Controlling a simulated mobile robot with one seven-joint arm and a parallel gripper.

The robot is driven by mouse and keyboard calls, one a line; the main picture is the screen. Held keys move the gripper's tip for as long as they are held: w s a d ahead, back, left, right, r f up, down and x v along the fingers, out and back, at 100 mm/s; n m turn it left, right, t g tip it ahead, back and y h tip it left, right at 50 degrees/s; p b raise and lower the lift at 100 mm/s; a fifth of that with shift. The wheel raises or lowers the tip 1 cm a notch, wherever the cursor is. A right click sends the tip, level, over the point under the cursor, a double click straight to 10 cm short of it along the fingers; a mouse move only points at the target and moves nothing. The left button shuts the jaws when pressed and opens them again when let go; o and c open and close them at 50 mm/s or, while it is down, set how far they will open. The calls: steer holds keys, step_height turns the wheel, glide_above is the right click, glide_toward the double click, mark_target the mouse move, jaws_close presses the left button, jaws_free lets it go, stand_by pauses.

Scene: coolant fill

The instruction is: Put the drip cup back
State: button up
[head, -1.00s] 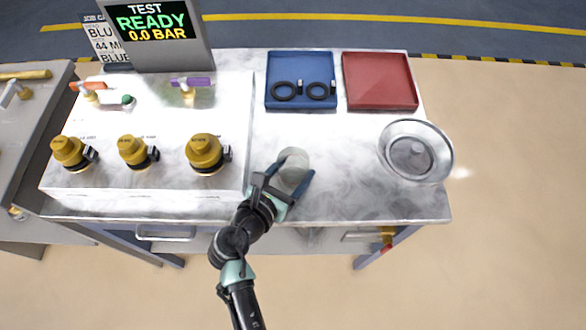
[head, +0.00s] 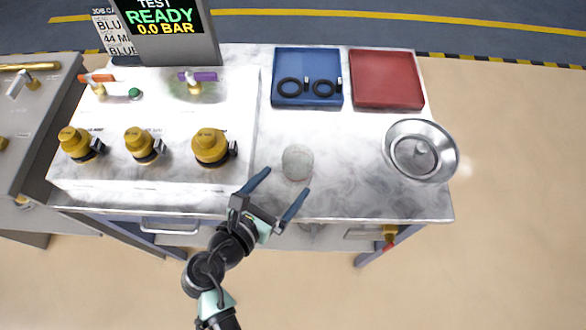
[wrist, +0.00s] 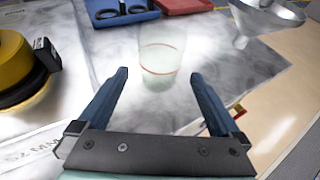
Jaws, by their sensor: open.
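The drip cup (head: 297,162), a clear, pale cup, stands upright on the marbled bench top, right of the raised white panel. It also shows in the wrist view (wrist: 161,58), with a thin reddish ring around it. My gripper (head: 283,184) is open and empty in front of the cup, on the near side toward the bench's front edge. In the wrist view the two blue fingers (wrist: 159,76) are spread wide, and the cup stands beyond the tips, between their lines, apart from both.
A blue tray (head: 307,100) with two black rings and a red, empty-looking tray (head: 387,80) lie at the back. A metal funnel (head: 420,151) stands at right. Yellow-capped fittings (head: 210,147) stand on the white panel at left. The bench between cup and funnel is clear.

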steer(key=v, duration=0.5)
steer(key=w+r+m+t+y, duration=0.2)
steer(key=w+r+m, duration=0.35)
steer(key=r, duration=0.55)
steer(key=w+r+m+t+y, duration=0.15)
steer(key=w+r+m, duration=0.25)
steer(key=r+m, duration=0.5)
steer(key=w+r+m+t+y, duration=0.1)
steer(key=w+r+m+t, duration=0.3)
steer(key=r, duration=0.9)
steer(key=s+d+r+m+t, duration=0.2)
steer(key=s+r+m, duration=0.1)
steer(key=r, duration=0.6)
steer(key=s+d+r+m+t+y, duration=0.1)
steer(key=s+r+m+t, duration=0.2)
steer(key=r, duration=0.6)
steer(key=s+d+r+m+t+y, duration=0.1)
steer(key=s+d+r+m+t, duration=0.1)
steer(key=s+r+m, duration=0.3)
step_height(320, 180, up, 4)
steer(key=shift+d+f+t, duration=0.1)
steer(key=shift+d+t, duration=0.2)
steer(key=shift+t, duration=0.25)
steer(key=shift+s+m, duration=0.1)
steer(key=shift+m, duration=0.15)
